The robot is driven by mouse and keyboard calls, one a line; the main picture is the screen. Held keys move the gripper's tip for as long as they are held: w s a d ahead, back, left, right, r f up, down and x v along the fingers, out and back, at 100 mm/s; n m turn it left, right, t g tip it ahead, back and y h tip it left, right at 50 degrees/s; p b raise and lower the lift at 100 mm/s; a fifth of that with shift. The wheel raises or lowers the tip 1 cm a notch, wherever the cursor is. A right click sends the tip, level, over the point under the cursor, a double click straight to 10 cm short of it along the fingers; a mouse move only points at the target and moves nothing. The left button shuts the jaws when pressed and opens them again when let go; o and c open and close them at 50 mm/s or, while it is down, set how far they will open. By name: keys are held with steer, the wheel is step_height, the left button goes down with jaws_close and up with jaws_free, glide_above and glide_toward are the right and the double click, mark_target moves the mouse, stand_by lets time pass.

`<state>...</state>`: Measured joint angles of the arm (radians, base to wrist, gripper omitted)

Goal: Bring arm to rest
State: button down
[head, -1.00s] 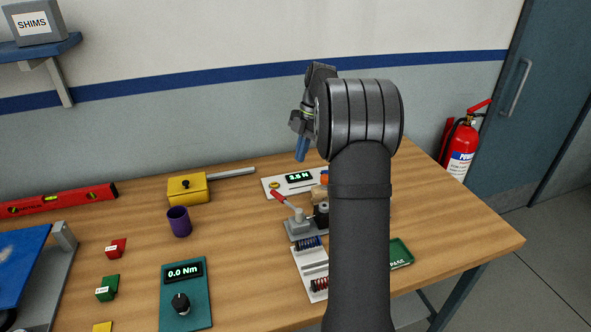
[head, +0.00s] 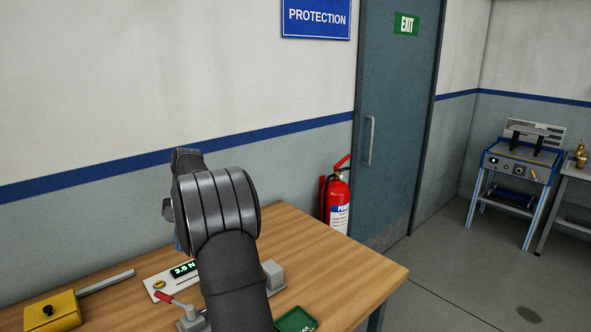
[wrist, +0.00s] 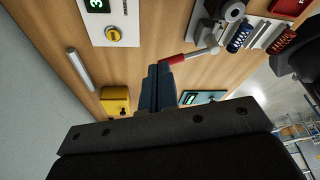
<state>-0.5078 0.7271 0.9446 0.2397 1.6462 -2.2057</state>
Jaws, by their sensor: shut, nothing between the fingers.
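My gripper (wrist: 155,86) shows in the wrist view with its blue fingers together and nothing between them. It points over the wooden workbench (head: 350,262), above the surface and apart from it. In the head view my dark arm rises over the bench and hides most of the gripper; only a sliver of blue finger shows at its left side. A red-handled clamp (wrist: 190,57) lies just beyond the fingertips in the wrist view. I cannot judge the height between them.
The bench's right end is clear.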

steer(key=s+f+m, duration=0.1)
steer(key=f, duration=0.2)
steer(key=s+d+f+m, duration=0.1)
steer(key=f+m, duration=0.1)
steer(key=f, duration=0.1)
steer(key=s+f+m+y, duration=0.1)
steer(key=f, duration=0.2)
steer(key=shift+s+d+m+t, duration=0.15)
steer(key=shift+d+m+t, duration=0.15)
steer(key=shift+d+t, duration=0.1)
steer(key=shift+w+d+m+t+y, duration=0.15)
steer(key=shift+w+d+m, duration=0.05)
steer(key=shift+d+m, duration=0.4)
steer(key=shift+w+d+m+t+y, duration=0.15)
steer(key=shift+d+m, duration=0.25)
steer(key=shift+m, duration=0.3)
steer(key=shift+a, duration=0.1)
